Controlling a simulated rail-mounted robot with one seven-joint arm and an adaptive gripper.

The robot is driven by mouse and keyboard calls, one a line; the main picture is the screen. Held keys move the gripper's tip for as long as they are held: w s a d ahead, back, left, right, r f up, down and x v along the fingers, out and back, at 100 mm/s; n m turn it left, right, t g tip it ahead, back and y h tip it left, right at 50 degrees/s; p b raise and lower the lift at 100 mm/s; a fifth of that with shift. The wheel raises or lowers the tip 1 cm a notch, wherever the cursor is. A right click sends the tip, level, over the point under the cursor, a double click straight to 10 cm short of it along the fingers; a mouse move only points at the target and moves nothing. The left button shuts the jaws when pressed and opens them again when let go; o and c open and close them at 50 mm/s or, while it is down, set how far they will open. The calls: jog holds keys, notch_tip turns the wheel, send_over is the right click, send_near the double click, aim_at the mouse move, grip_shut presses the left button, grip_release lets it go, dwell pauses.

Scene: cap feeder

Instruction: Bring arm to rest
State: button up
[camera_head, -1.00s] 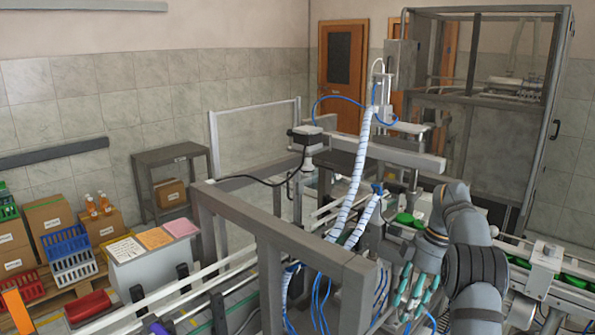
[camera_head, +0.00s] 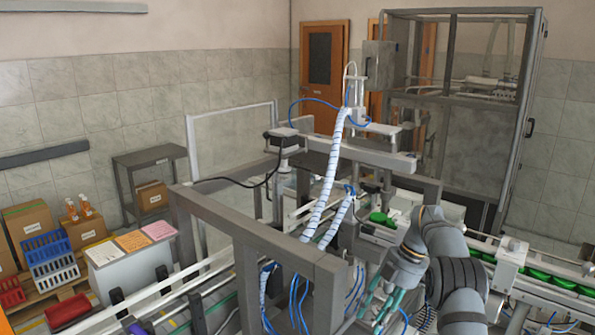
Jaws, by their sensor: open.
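My gripper (camera_head: 372,300) is at the lower right of the head view, at the end of my grey arm. Its teal-tipped fingers point down and are apart, with nothing seen between them. It hangs beside the grey machine frame (camera_head: 262,250), in front of the conveyor. Green caps (camera_head: 382,219) sit on the conveyor behind my arm, and more green caps (camera_head: 540,274) lie on the line at the right. Part of the conveyor is hidden behind my arm.
Blue hoses (camera_head: 297,295) and a white wrapped cable (camera_head: 327,185) hang close to the left of my gripper. A white box (camera_head: 512,252) stands over the conveyor at the right. Crates and cartons (camera_head: 85,232) stand at the far left. A tall glazed cabinet (camera_head: 455,110) stands behind.

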jog(key=x, duration=0.6)
jog(key=shift+s+f, duration=0.1)
jog(key=shift+f, duration=0.35)
